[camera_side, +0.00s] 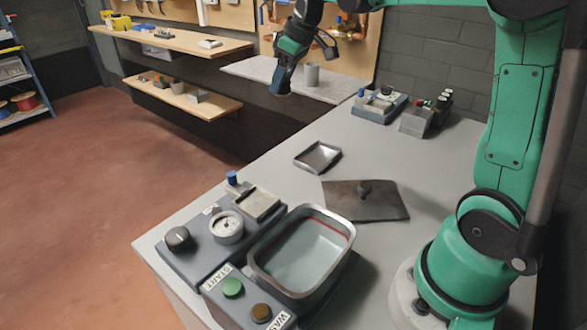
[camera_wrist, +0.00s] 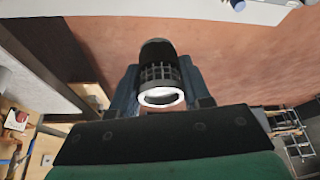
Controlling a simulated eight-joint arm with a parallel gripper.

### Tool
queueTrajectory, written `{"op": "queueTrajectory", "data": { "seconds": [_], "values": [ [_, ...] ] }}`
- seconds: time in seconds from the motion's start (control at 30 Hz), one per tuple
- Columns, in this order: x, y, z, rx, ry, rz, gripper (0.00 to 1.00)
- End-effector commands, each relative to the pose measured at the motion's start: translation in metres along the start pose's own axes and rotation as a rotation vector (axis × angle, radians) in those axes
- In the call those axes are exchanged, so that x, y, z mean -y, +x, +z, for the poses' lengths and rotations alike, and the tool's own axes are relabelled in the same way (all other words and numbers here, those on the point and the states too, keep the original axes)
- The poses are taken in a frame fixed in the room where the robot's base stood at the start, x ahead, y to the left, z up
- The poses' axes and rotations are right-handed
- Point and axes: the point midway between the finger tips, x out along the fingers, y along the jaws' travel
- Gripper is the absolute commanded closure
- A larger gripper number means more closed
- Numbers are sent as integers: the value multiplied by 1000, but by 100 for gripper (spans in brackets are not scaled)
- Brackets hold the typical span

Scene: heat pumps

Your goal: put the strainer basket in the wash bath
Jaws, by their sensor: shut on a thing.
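The strainer basket (camera_wrist: 160,72) is a black, grid-walled cylinder with a white ring at its near end. In the wrist view it sits between the two dark blue fingers of my gripper (camera_wrist: 159,92), which is shut on it. In the side view my gripper (camera_side: 282,84) is raised at the back, in front of the grey shelf and far from the bath. The basket is hard to make out there. The wash bath (camera_side: 326,277) is a grey rectangular tub with a red line inside and pale liquid, open on top, at the front of the bench.
A dark lid with a knob (camera_side: 365,203) lies flat behind the bath. A shallow metal tray (camera_side: 317,156) lies farther back. A control panel with a dial, gauge and green button (camera_side: 232,287) borders the bath. A grey cup (camera_side: 312,74) stands on the shelf near my gripper.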

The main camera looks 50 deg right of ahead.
Motion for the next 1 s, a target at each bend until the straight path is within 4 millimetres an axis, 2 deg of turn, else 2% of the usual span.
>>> {"op": "queueTrajectory", "data": {
  "seconds": [0.13, 0.27, 0.37, 0.5, 0.63, 0.8, 1.0],
  "values": [
    [12, -6, -1, 1, -34, -14, 100],
    [50, 1, 11, 4, -143, -59, 100],
    [93, 11, 32, 8, -275, -114, 100],
    [152, 27, 74, 8, -473, -195, 100],
    [191, 39, 116, 5, -629, -259, 100],
    [220, 49, 155, 1, -759, -313, 100],
    [229, 55, 172, -1, -809, -335, 100]
  ]
}}
